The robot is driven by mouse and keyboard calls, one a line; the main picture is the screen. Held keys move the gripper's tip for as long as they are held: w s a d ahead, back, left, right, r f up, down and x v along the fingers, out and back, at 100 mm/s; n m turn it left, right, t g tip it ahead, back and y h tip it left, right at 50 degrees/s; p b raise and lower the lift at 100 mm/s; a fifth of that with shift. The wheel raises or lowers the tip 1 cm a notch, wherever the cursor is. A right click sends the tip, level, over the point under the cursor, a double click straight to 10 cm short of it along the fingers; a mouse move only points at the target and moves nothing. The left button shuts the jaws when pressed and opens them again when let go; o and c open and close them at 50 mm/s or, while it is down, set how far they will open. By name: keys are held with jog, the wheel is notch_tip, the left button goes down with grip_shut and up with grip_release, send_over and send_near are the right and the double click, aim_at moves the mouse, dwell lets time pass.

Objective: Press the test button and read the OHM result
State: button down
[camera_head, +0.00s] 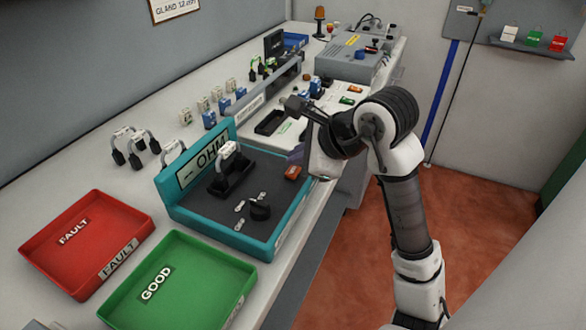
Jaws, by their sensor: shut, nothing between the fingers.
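The teal OHM tester (277,243) sits on the bench. Its display panel (202,160) reads "OHM", with what looks like a dash beside it and no readable number. A part with a white handle and label (229,152) sits in the black cradle (232,182) on the tester. A small red-orange block (293,173), possibly the test button, is at the tester's right end. My gripper (291,104) is shut and empty, beyond the tester to the upper right, apart from the red-orange block.
A red FAULT tray (45,234) and a green GOOD tray (205,292) stand at the front left, looking empty. A black tray (270,122) and several small blocks lie near my gripper. A grey machine (345,62) stands farther back.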

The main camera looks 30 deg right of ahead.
jog(key=shift+f, duration=0.15)
dwell(0.5)
jog(key=shift+f+b, duration=0.35)
jog(key=shift+b, duration=0.55)
jog(key=shift+f+b, duration=0.35)
jog(key=shift+b, duration=0.35)
jog(key=shift+r, duration=0.1)
dwell(0.6)
jog(key=shift+r, duration=0.75)
jog(key=shift+r, duration=0.1)
notch_tip(320, 180, up, 5)
jog(key=shift+f+p, duration=0.1)
jog(key=shift+p, duration=1.15)
jog(key=shift+s, duration=0.1)
